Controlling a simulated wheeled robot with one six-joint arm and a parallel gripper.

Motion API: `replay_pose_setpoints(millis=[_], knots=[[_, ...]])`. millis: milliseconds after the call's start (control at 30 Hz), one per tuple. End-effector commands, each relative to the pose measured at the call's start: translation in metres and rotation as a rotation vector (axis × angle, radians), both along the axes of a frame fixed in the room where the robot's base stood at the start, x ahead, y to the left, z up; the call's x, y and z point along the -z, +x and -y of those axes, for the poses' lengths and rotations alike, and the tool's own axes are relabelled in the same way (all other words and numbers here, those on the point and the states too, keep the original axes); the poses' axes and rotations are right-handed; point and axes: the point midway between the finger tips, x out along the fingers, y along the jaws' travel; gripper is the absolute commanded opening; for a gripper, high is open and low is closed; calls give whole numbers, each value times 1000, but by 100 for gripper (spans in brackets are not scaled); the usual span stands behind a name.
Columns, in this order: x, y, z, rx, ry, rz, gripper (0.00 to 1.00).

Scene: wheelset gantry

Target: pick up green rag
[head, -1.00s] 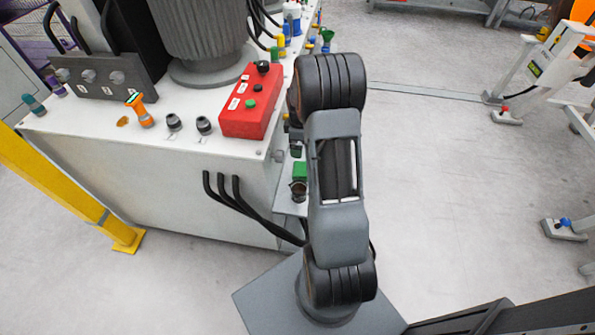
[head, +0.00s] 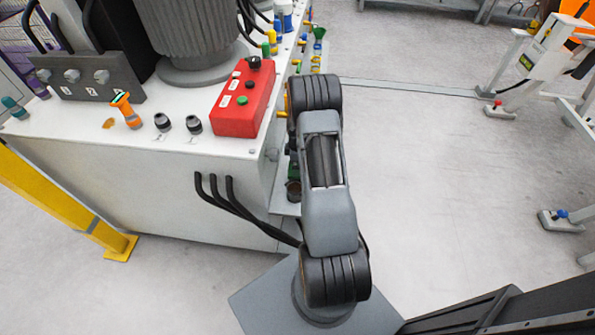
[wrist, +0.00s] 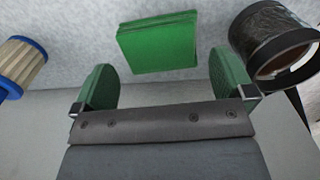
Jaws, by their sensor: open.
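The green rag (wrist: 157,42) is a folded, flat square at the top middle of the wrist view, on a grey surface. My gripper (wrist: 163,78) is open, with its two green-padded fingers wide apart and nothing between them. The rag lies just beyond the fingertips, roughly centred between them, and I see no contact. In the head view my arm covers the gripper, and the rag cannot be clearly made out beside the arm on the low shelf.
A dark cylindrical cup (wrist: 275,47) stands close right of the rag. A blue-rimmed ribbed filter (wrist: 22,65) is at the left. In the head view, the white machine bench (head: 150,155) with a red control box (head: 243,98) rises left of my arm.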

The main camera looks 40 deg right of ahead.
Motion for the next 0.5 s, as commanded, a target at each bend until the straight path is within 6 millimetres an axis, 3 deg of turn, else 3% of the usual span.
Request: replay_pose_setpoints(millis=[233,500], knots=[[35,0,-2,-1,2,-4,100],[43,1,-2,-1,1,-1,100]])
